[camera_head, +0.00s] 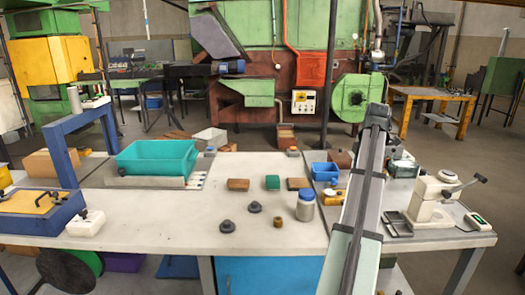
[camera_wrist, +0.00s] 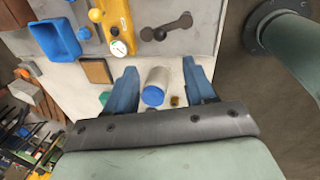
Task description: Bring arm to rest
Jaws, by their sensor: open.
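My gripper (camera_wrist: 160,72) shows in the wrist view with its two blue fingers spread apart. No object is clamped between them. A pale jar with a blue lid (camera_wrist: 155,87) appears in the gap between the fingers in that view. In the head view the same jar (camera_head: 305,206) stands upright on the white table, with no finger touching it. My arm crosses the right part of the head view from the bottom edge upward. I cannot make out the gripper fingers there.
The white table (camera_head: 180,226) holds a teal bin (camera_head: 158,160), small blocks, dark round parts and a blue tray (camera_head: 325,172). A white lever press (camera_head: 436,200) stands right of my arm. A blue frame (camera_head: 70,145) rises at left. The front middle of the table is mostly clear.

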